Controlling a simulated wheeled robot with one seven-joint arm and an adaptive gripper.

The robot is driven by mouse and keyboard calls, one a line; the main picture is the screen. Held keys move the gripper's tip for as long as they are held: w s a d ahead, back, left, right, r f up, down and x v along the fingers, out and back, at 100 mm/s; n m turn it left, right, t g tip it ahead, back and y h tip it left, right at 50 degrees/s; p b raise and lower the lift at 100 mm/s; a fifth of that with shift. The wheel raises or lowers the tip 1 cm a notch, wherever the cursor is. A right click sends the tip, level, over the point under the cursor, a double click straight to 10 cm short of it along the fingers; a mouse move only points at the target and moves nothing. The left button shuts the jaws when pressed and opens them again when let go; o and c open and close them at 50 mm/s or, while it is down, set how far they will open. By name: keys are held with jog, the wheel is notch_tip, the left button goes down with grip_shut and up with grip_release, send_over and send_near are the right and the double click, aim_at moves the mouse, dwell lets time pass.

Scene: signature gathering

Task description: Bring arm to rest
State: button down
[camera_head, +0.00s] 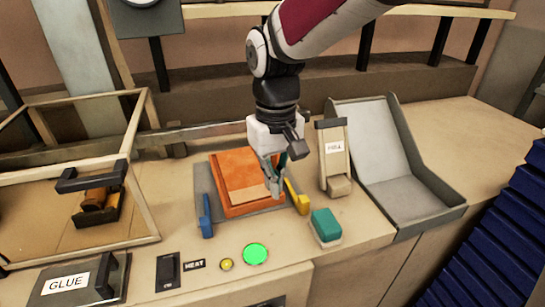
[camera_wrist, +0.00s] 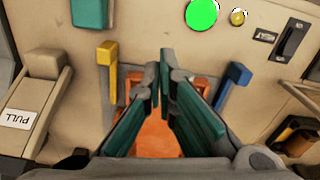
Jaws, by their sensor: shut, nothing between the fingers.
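My gripper (camera_head: 273,180) is above the orange block or tray (camera_head: 235,165) on the workbench, with its fingers together and nothing between them. In the wrist view my gripper (camera_wrist: 159,85) shows its green-padded fingers meeting at the tips, over the orange piece (camera_wrist: 155,138). The arm reaches down from the top of the head view. A yellow lever (camera_head: 298,198) and a blue lever (camera_head: 206,216) stand on either side of the orange piece. Part of the orange piece is hidden by my gripper.
A green-topped block (camera_head: 326,226) sits at the bench front near a lit green button (camera_head: 256,254). A PULL lever (camera_head: 334,160) and a grey chute (camera_head: 405,185) stand on the right. A framed enclosure (camera_head: 140,150) and a GLUE box (camera_head: 75,282) are on the left.

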jog(key=s+d+r+m+t, duration=0.2)
jog(key=s+d+r, duration=0.2)
jog(key=s+d, duration=0.4)
jog(key=s+d+r+m+t, duration=0.3)
jog(key=s+d+r, duration=0.1)
jog(key=s+d, duration=0.4)
jog(key=shift+d, duration=1.05)
